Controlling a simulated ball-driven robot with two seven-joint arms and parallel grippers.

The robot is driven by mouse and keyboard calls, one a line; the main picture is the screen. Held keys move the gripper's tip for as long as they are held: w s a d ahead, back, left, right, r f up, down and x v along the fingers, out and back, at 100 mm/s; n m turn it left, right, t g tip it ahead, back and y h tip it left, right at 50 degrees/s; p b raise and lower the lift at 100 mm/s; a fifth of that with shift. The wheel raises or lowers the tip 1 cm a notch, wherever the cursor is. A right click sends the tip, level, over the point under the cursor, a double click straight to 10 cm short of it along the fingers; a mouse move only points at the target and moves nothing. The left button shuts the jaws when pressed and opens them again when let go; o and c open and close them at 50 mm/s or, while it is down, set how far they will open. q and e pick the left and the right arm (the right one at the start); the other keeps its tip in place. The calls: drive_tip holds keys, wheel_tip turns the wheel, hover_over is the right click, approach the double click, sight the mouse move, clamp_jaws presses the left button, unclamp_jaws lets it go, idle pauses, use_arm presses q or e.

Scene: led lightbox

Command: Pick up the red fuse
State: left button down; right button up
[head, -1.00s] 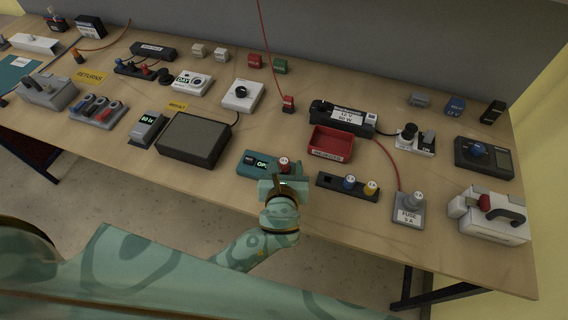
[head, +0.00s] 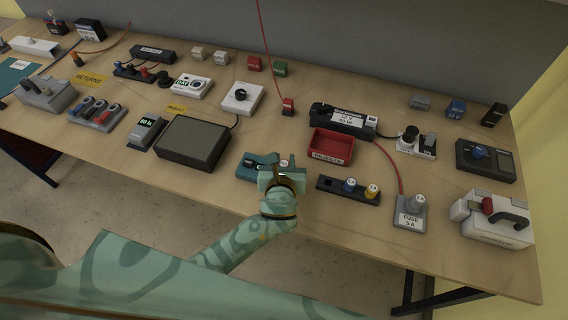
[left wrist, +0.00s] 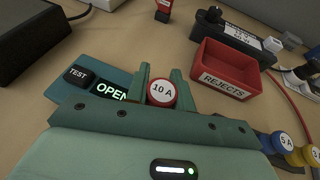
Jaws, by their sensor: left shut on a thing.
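The red fuse (left wrist: 161,93), with a white top marked 10 A, shows in the left wrist view between the two teal fingers of my left gripper (left wrist: 160,88). The gripper is shut on it. In the head view my left gripper (head: 283,165) is at the right part of the teal tester (head: 252,166) and hides most of the fuse. The tester's display reads OPEN in the left wrist view, beside a black TEST button (left wrist: 77,75). The fuse's lower end is hidden, so I cannot tell whether it is clear of the tester. My right gripper is out of view.
A black rack (head: 329,186) with a blue fuse (head: 349,185) and a yellow fuse (head: 371,191) lies to the right. The red REJECTS tray (head: 331,146) is behind it. A dark-screened box (head: 193,141) stands left. Bare tabletop lies behind the tester.

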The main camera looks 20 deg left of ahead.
use_arm(q)
drive_tip(key=shift+r, duration=0.1)
wheel_tip(320, 180, up, 4)
drive_tip(key=p, duration=0.4)
drive_tip(key=shift+p, duration=0.3)
drive_tip(key=w+r+p+v, duration=0.1)
drive_tip(key=r+p+v, duration=0.1)
drive_tip(key=p+v, duration=1)
drive_tip(key=v, duration=0.4)
drive_tip(key=shift+d+r, duration=0.25)
drive_tip(key=shift+d, duration=0.05)
